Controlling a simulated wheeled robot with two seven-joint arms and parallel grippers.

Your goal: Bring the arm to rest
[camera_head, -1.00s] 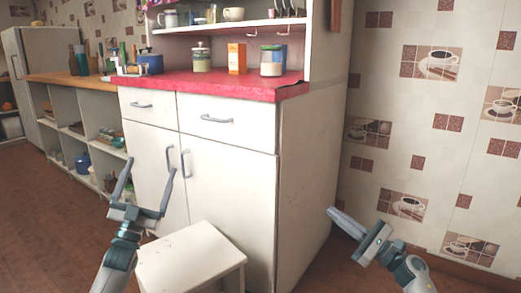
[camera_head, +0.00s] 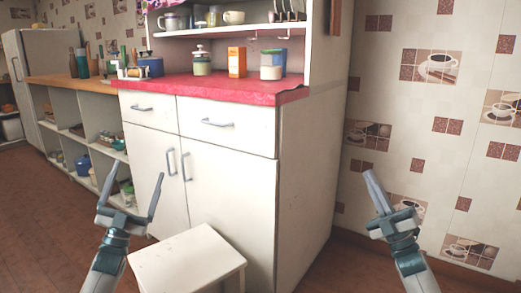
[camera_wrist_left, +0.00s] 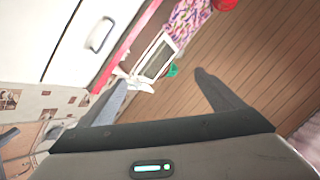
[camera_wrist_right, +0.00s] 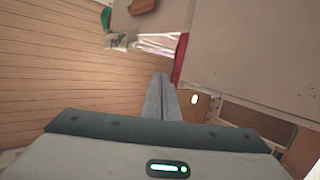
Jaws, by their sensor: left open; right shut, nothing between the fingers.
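My left gripper (camera_head: 136,190) is open and empty, pointing up in front of the white cabinet (camera_head: 225,180) at the left of the head view. Its two spread fingers also show in the left wrist view (camera_wrist_left: 165,90). My right gripper (camera_head: 374,188) is shut and empty, pointing up in front of the tiled wall at the right. Its closed fingers also show in the right wrist view (camera_wrist_right: 161,92). Neither gripper appears to touch anything.
A white stool (camera_head: 190,262) stands low between my arms. The red counter top (camera_head: 215,86) holds a blue pot (camera_head: 150,66), an orange box (camera_head: 237,60) and jars (camera_head: 272,64). Open shelves (camera_head: 75,135) run to the left. The patterned wall (camera_head: 440,150) is at the right.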

